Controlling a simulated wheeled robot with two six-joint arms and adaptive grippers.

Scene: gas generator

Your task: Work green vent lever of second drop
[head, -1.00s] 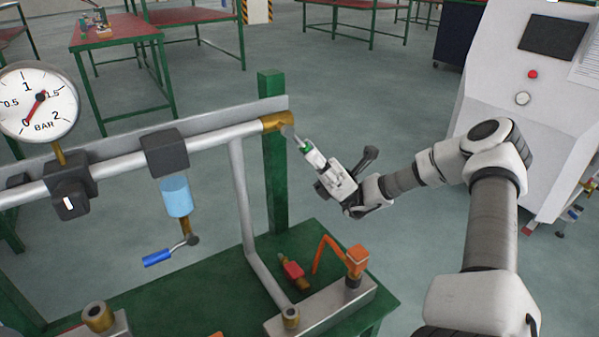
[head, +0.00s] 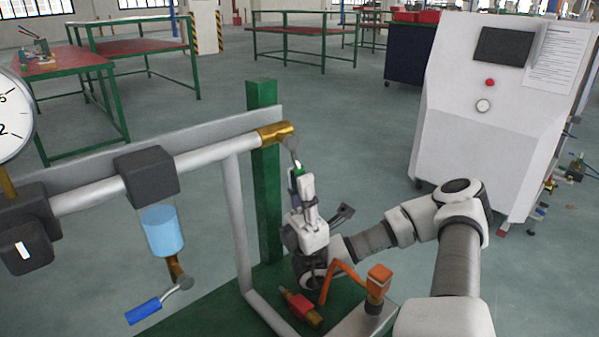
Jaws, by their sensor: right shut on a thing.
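The green vent lever (head: 292,183) hangs from a grey pivot (head: 291,143) at the brass end fitting (head: 275,133) of the upper pipe. Only a little green shows. My right gripper (head: 299,178) is shut on this lever, with the lever pointing almost straight down; the fingers hide most of its handle. My left gripper is not in view.
A blue lever (head: 143,311) hangs below a light-blue cylinder (head: 163,231) on the same pipe. A green post (head: 262,100) stands right behind the lever. An orange lever (head: 340,270) and a red-handled valve (head: 301,305) sit below my gripper. A white cabinet (head: 455,110) stands at right.

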